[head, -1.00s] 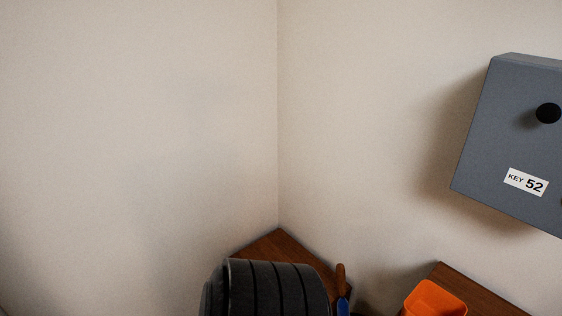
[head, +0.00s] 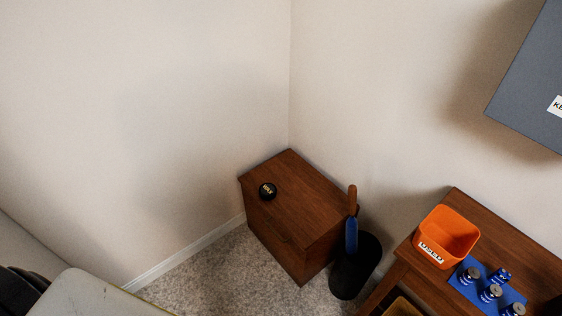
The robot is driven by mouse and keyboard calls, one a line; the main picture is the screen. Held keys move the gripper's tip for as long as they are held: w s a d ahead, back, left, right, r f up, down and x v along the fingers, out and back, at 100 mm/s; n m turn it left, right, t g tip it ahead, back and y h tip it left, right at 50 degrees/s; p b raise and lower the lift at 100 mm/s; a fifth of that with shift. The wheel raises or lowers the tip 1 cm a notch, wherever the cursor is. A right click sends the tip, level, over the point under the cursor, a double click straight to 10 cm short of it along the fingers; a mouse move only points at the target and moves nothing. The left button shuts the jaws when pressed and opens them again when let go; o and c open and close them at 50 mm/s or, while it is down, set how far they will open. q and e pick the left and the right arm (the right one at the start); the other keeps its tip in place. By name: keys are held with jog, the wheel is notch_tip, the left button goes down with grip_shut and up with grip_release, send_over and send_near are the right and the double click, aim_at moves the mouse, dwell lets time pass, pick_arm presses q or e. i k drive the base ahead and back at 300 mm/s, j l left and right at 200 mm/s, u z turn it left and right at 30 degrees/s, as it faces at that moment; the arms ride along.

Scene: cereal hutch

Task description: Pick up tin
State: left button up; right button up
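A small round black tin (head: 267,191) with gold lettering on its lid lies flat on top of a brown wooden chest (head: 305,205), near the chest's left edge. The lettering is too small to read for certain. Nothing touches the tin from above. Neither of my grippers shows in the head view.
A black bin (head: 354,273) holding a blue-and-brown handled thing (head: 351,225) stands right of the chest. A wooden table (head: 405,251) at right bears an orange "USED" box (head: 450,234) and several blue-labelled cylinders on a blue mat (head: 463,284). Carpet (head: 222,274) is bare left of the chest.

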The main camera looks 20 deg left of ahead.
aim_at(267, 191)
jog(key=u, duration=0.75)
